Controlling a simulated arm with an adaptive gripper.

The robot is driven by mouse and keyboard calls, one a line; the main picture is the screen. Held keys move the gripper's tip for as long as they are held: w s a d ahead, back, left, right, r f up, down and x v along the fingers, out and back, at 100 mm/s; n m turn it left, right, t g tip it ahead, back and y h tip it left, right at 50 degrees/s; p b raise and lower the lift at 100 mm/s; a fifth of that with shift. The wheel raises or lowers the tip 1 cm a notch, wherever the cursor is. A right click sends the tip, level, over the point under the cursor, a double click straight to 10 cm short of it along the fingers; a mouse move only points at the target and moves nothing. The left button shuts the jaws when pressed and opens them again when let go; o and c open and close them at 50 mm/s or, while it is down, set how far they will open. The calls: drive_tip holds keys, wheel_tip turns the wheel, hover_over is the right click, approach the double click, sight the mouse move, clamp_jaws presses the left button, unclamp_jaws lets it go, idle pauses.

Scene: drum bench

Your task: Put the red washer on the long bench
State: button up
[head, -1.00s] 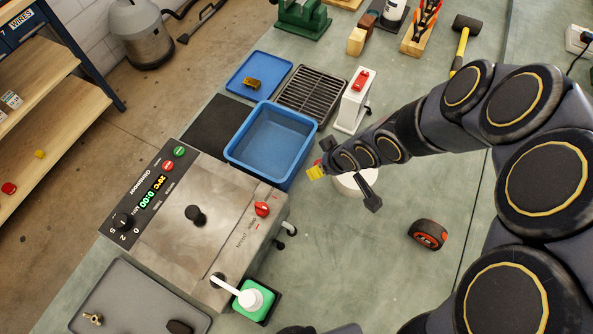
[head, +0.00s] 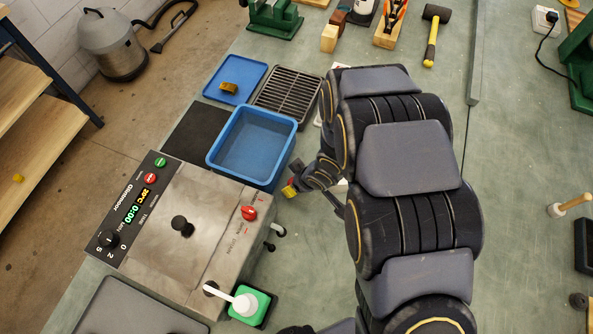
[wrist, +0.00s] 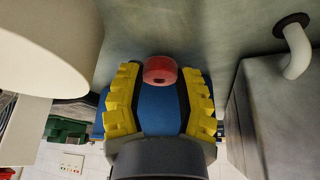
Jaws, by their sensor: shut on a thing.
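My gripper (head: 290,189) is low beside the blue bin's near right corner in the head view, close to the steel machine. Its yellow fingers show on both sides in the wrist view (wrist: 160,88). They are shut on the red washer (wrist: 160,69), a thick red ring held at the fingertips. In the head view only a small red patch shows at the fingertips. The long bench (head: 520,130) is the grey-green top under all this. I cannot tell whether the washer touches it.
The blue bin (head: 212,150) and steel machine (head: 160,235) stand left of my gripper. A white round thing (wrist: 45,40) is close at left in the wrist view. My arm covers the bench middle; the right side has free room.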

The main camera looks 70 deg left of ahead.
drive_tip(key=shift+f, duration=0.4)
drive_tip(key=o, duration=0.7)
drive_tip(key=shift+f, duration=0.1)
drive_tip(key=shift+c, duration=0.2)
drive_tip(key=v, duration=1.2)
